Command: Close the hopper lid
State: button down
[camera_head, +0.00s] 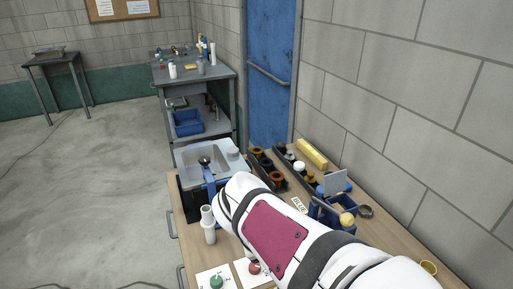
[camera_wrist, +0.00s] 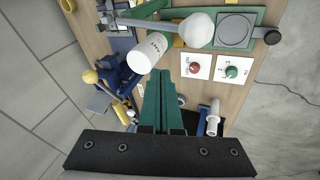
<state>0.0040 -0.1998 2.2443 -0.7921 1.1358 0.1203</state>
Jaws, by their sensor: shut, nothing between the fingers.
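What may be the hopper is a dark-blue open box (camera_head: 325,214) at the right of the bench in the head view. A flat grey plate (camera_head: 335,182) stands tilted up behind it; I cannot tell if this is the lid. A yellow ball (camera_head: 347,219) is at its front. In the wrist view the blue assembly (camera_wrist: 118,75), the yellow ball (camera_wrist: 90,76) and the grey plate (camera_wrist: 98,104) are left of my gripper (camera_wrist: 160,74). The green fingers are shut and empty, apart from the assembly. In the head view my arm hides the gripper.
In the wrist view a white cylinder (camera_wrist: 151,51) and a white rounded piece (camera_wrist: 197,30) are near the fingertips. A red button (camera_wrist: 195,68) and a green button (camera_wrist: 232,71) are to the right.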

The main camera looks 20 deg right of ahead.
jog(key=w+d+f+n+g+h, duration=0.1)
jog(key=w+d+n+g+h, duration=0.1)
jog(key=w+d+h, duration=0.5)
jog(key=n+t+h, duration=0.5)
jog(key=n+t, duration=0.1)
send_near(332, 181)
jog(key=w+a, duration=0.3)
jog(key=w, duration=0.3)
jog(key=s+f+x, duration=0.1)
jog(key=x, duration=0.9)
jog(key=shift+s+a+r+y, duration=0.1)
jog(key=shift+s+r, duration=0.1)
jog(key=shift+s, duration=0.4)
jog(key=shift+s+a+r+y, duration=0.1)
jog(key=shift+s+r, duration=0.1)
jog(key=shift+s, duration=0.45)
jog(key=shift+s+r+y, duration=0.1)
jog(key=shift+s+r, duration=0.1)
jog(key=shift+s, duration=0.4)
